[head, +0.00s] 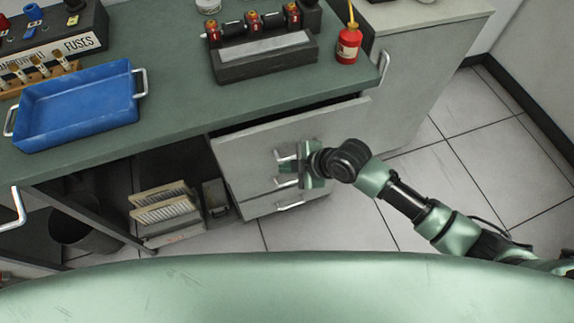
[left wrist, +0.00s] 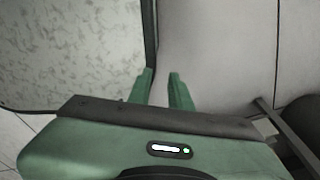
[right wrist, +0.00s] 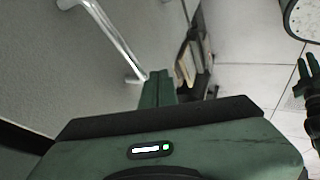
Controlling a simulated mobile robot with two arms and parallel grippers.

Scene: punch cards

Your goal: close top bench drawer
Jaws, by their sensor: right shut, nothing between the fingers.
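The top bench drawer (head: 250,150) has a grey front under the green benchtop. A dark gap shows along its upper edge, so it stands partly out. Its metal bar handle (head: 284,155) is on the front, and a bar handle also shows in the right wrist view (right wrist: 112,38). My right gripper (head: 303,164) is at the drawer front beside the handles; its fingers (right wrist: 158,88) are together and empty. Whether they touch the front I cannot tell.
The benchtop (head: 170,85) carries a blue tray (head: 75,105), a dark fuse holder block (head: 262,58) and a red bottle (head: 348,45). Card stacks (head: 163,203) lie on the open shelf left of the drawers. A grey cabinet (head: 410,85) stands at right. The tiled floor (head: 460,180) is clear.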

